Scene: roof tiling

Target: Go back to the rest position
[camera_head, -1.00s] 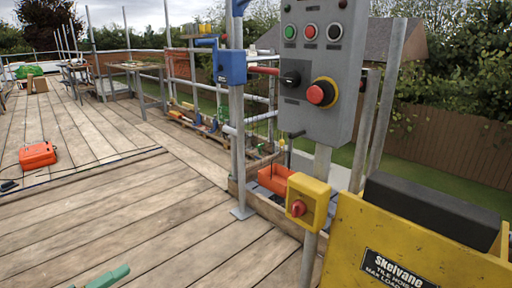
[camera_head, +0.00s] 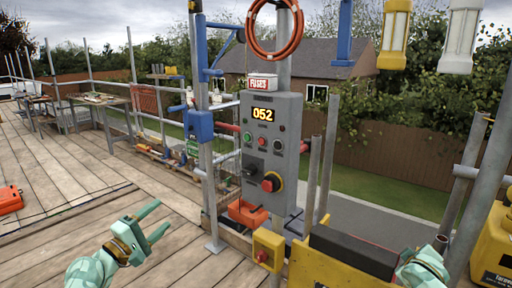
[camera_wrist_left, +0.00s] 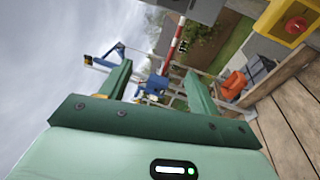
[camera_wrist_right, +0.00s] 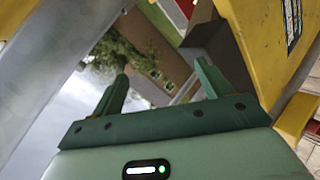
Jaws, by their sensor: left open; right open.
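My left gripper (camera_head: 153,226) is at the lower left of the head view, over the plank deck. It is open and empty, its two green fingers apart; in the left wrist view its fingers (camera_wrist_left: 160,88) frame only background. My right gripper (camera_wrist_right: 160,85) shows in the right wrist view, open and empty, with yellow metal close beside its right finger. In the head view only part of my right wrist (camera_head: 422,266) shows at the lower right, beside the yellow hoist; its fingers are hidden there.
A grey control box (camera_head: 272,150) with a lit "052" display stands at the centre. Below it are a yellow switch box (camera_head: 268,250) and an orange bin (camera_head: 247,213). The yellow hoist (camera_head: 325,272) and poles crowd the right. The plank deck (camera_head: 75,190) is open at left.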

